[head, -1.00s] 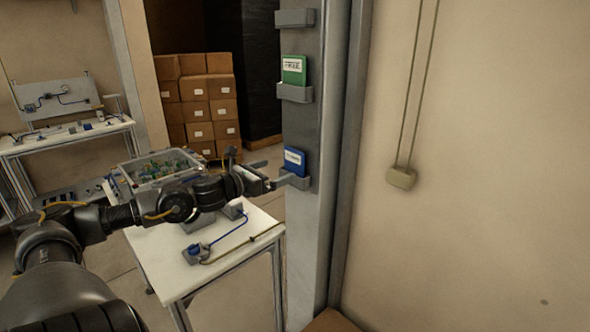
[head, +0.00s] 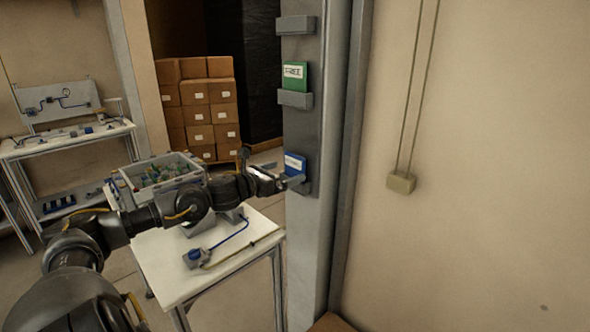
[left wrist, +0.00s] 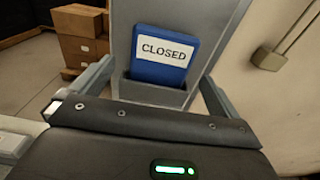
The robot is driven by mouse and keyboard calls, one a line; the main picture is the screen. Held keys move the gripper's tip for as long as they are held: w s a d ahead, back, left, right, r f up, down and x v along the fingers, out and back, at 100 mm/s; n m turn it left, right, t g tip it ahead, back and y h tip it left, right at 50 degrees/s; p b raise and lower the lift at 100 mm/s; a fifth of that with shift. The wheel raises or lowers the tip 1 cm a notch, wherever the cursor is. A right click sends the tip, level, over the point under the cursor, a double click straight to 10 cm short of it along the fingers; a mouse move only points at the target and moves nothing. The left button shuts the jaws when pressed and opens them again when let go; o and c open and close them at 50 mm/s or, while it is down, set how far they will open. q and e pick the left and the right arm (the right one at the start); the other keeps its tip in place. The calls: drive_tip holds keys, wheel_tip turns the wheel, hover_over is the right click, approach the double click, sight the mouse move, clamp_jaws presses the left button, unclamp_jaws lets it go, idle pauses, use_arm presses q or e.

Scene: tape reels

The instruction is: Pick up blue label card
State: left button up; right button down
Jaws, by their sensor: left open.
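The blue label card (head: 294,166) sits upright in the lowest holder on the grey post. In the left wrist view the blue card (left wrist: 160,70) reads "CLOSED" on a white label, and its lower edge is inside the holder (left wrist: 152,93). My left gripper (head: 283,176) is at the card's holder in the head view. In the left wrist view its two fingers (left wrist: 150,85) are open, one on each side of the card, with gaps between them and it. My right gripper is not in view.
A green card (head: 294,76) stands in the holder above, and the top holder (head: 296,25) is empty. A white table (head: 215,262) with a bin (head: 160,172) of parts is below my arm. Stacked boxes (head: 205,105) stand behind.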

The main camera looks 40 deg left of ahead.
sight(294, 165)
use_arm(q)
drive_tip(key=shift+w+d+r+p, duration=0.15)
drive_tip(key=shift+w+p, duration=0.1)
drive_tip(key=shift+w, duration=0.2)
drive_tip(key=shift+w+a+r+p, duration=0.1)
drive_tip(key=shift+w+p, duration=0.1)
drive_tip(key=shift+w, duration=0.25)
drive_tip(key=shift+w+d+f, duration=0.15)
drive_tip(key=shift+w+f, duration=0.1)
drive_tip(key=shift+w, duration=0.2)
drive_tip(key=c, duration=1)
